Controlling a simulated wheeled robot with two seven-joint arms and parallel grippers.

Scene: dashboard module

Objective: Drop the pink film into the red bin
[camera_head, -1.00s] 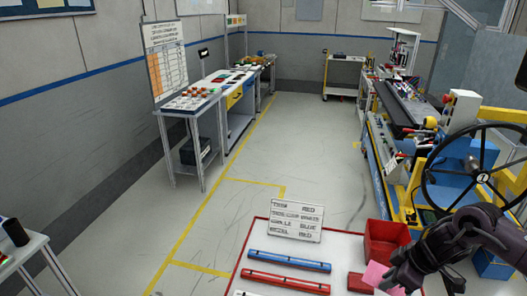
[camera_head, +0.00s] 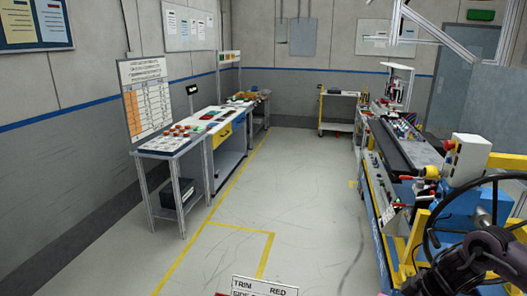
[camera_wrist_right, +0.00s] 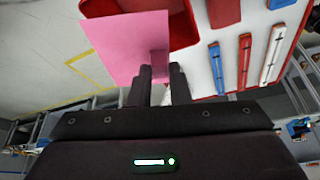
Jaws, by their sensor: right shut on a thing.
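The pink film (camera_wrist_right: 122,45) is a flat pink sheet held between the fingertips of my right gripper (camera_wrist_right: 160,72), which is shut on it. The red bin (camera_wrist_right: 182,28) shows at the top of the right wrist view, partly hidden behind the film. From this view I cannot tell whether the film is over the bin's opening or beside it. In the head view the bin and film are below the frame. Only part of my right arm shows there at the lower right. My left gripper is in neither view.
In the right wrist view, a smaller red piece (camera_wrist_right: 223,12), a blue bar (camera_wrist_right: 216,68), a red bar (camera_wrist_right: 244,60) and a white bar (camera_wrist_right: 271,55) lie on the white table. A lettered sign (camera_head: 264,286) shows at the bottom of the head view. A handwheel (camera_head: 425,240) stands at the right.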

